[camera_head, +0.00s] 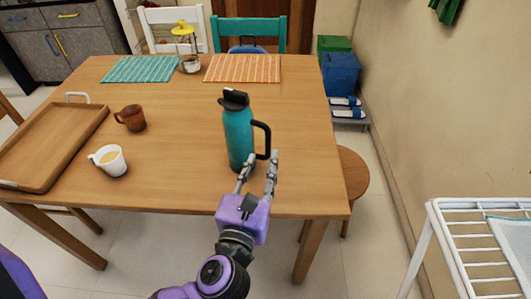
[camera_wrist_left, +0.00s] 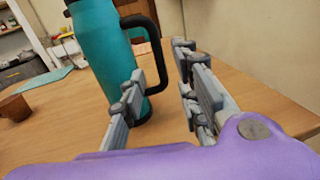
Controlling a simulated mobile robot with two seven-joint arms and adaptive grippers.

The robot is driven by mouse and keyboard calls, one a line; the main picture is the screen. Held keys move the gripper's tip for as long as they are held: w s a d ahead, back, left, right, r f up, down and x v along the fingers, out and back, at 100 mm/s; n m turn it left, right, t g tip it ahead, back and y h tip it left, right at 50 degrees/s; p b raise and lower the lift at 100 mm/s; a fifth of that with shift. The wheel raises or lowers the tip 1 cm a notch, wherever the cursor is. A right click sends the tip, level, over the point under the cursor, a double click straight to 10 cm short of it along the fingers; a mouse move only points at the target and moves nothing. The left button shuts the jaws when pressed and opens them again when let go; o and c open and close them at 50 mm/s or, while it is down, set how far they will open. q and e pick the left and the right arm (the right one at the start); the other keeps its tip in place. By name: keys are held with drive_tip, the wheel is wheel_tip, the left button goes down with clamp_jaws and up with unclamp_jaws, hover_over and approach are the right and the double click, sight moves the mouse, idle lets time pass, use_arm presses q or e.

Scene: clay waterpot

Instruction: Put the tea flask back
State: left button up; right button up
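The tea flask (camera_head: 238,138) is a teal bottle with a black lid and a black loop handle. It stands upright on the wooden table (camera_head: 180,185), close to the front edge. My left gripper (camera_head: 262,160) is at the flask's handle side, its two grey fingers apart. In the left wrist view, the flask (camera_wrist_left: 105,60) is just beyond the left finger, and its handle shows between the fingertips (camera_wrist_left: 160,62). I cannot tell whether a finger touches the flask or handle. My right gripper is not in view.
A wooden tray (camera_head: 98,122), a white cup (camera_head: 113,164) and a brown mug (camera_head: 134,119) are on the table's left. A teal placemat (camera_head: 135,69) and an orange placemat (camera_head: 243,68) lie at the back. A white rack (camera_head: 445,225) stands at right.

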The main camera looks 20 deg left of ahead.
use_arm(q)
drive_tip(key=s+b, duration=0.1)
drive_tip(key=s, duration=0.5)
drive_tip(key=shift+s+d, duration=0.25)
drive_tip(key=shift+s, duration=0.05)
drive_tip(key=s+d+f+m+g+h, duration=0.15)
drive_tip(key=s+f+m, duration=0.3)
drive_tip(key=m, duration=0.45)
drive_tip(key=s+f+m+g+h, duration=0.1)
drive_tip(key=s+f+m+h, duration=0.15)
drive_tip(key=f+m, duration=0.45)
drive_tip(key=s+f+m+g+h, duration=0.1)
drive_tip(key=s+f+m, duration=0.35)
drive_tip(key=m, duration=0.55)
drive_tip(key=s+a+f+m+g+y, duration=0.1)
drive_tip(key=s+a+f+m+g, duration=0.3)
drive_tip(key=s+f, duration=0.4)
drive_tip(key=s+a+f+m+g+y, duration=0.2)
drive_tip(key=s+a+f+m+g, duration=0.1)
drive_tip(key=s+f+m, duration=0.4)
drive_tip(key=shift+s+a+f+m+g+y, duration=0.35)
drive_tip(key=shift+s+f, duration=0.15)
drive_tip(key=shift+s, duration=0.2)
